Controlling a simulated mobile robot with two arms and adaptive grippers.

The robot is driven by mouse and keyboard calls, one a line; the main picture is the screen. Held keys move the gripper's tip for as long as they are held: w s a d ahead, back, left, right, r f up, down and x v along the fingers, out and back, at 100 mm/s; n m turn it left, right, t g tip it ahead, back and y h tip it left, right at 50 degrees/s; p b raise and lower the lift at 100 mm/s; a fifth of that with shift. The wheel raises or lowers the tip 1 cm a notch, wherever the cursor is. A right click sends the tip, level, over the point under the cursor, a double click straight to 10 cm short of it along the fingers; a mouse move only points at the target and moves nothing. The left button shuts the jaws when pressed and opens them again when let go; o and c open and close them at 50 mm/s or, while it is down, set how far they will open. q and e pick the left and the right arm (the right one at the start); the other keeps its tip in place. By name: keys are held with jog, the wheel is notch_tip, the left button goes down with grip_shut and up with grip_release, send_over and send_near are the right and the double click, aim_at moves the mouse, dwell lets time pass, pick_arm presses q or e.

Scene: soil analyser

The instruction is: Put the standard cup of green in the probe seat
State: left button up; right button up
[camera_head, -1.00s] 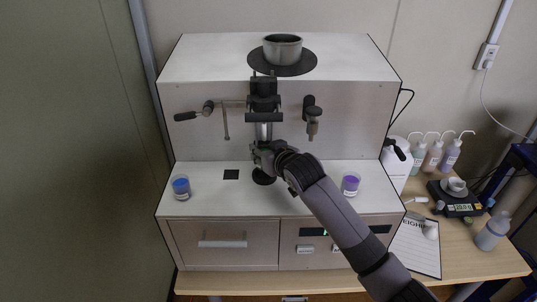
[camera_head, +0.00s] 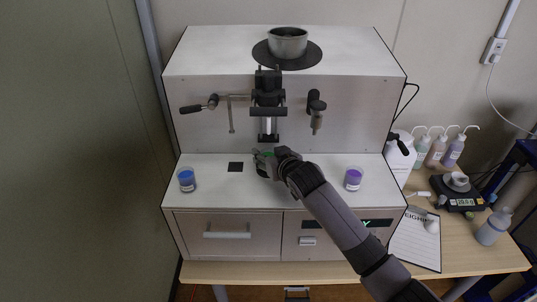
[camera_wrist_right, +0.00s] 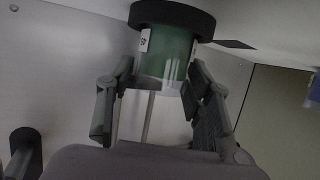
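The green cup (camera_wrist_right: 168,55) is between the fingers of my right gripper (camera_wrist_right: 162,78) in the right wrist view, where it appears upside down. The fingers lie close against both sides, shut on it as far as I can tell. The cup's base end is at a thick dark round seat (camera_wrist_right: 172,12); whether it is fully seated I cannot tell. In the head view my right gripper (camera_head: 264,163) is low over the white worktop, below the dark-ended probe (camera_head: 268,136). Only a sliver of green shows there, and the seat is hidden. My left gripper is not in view.
A blue cup (camera_head: 187,180) stands left and a purple cup (camera_head: 353,179) right on the worktop. A dark square (camera_head: 236,167) lies between. A lever (camera_head: 199,106) juts out left of the probe. A metal bowl (camera_head: 287,42) sits on top.

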jog(key=shift+o, duration=0.5)
jog(key=shift+r, duration=0.2)
jog(key=shift+s+d, duration=0.1)
jog(key=shift+s, duration=0.15)
jog(key=b+v, duration=0.2)
jog(key=v, duration=0.9)
jog(key=shift+s+r, duration=0.2)
jog(key=shift+d, duration=0.1)
